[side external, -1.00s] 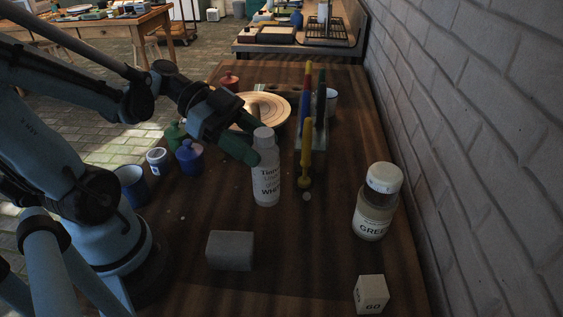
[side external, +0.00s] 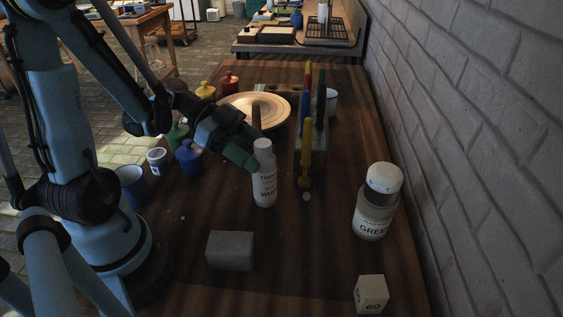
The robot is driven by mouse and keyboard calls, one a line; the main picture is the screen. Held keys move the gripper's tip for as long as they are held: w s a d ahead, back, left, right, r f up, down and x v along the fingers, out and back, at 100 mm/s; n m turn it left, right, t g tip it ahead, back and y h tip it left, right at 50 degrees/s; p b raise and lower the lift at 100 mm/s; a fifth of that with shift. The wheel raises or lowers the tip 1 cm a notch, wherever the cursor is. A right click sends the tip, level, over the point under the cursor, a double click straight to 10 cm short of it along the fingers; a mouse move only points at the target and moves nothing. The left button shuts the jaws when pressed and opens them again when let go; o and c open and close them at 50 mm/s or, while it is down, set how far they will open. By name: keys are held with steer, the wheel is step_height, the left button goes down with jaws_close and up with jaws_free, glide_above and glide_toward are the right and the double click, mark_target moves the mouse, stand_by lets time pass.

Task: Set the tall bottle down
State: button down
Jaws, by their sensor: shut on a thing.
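The tall bottle (side external: 264,188) is white, with a rounded top and a printed label that partly reads "WH". It is close to upright in the middle of the wooden table. My gripper (side external: 252,158) reaches in from the upper left and is shut on the bottle's upper part. The dark green fingers hide some of the bottle's left side near the neck. The bottle's base is at or very near the tabletop; I cannot tell whether it touches.
A tool rack (side external: 311,140) with coloured upright handles stands just right of the bottle. A round plate (side external: 278,102) lies behind. A blue pot (side external: 189,156) is at left, a GREEN jar (side external: 373,212) at right, and a grey block (side external: 230,251) in front. Bare table surrounds the bottle's front.

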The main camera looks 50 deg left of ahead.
steer(key=shift+f, duration=0.75)
steer(key=shift+c, duration=2.3)
jaws_free()
steer(key=v, duration=0.7)
steer(key=shift+a+r, duration=0.2)
steer(key=shift+s, duration=0.1)
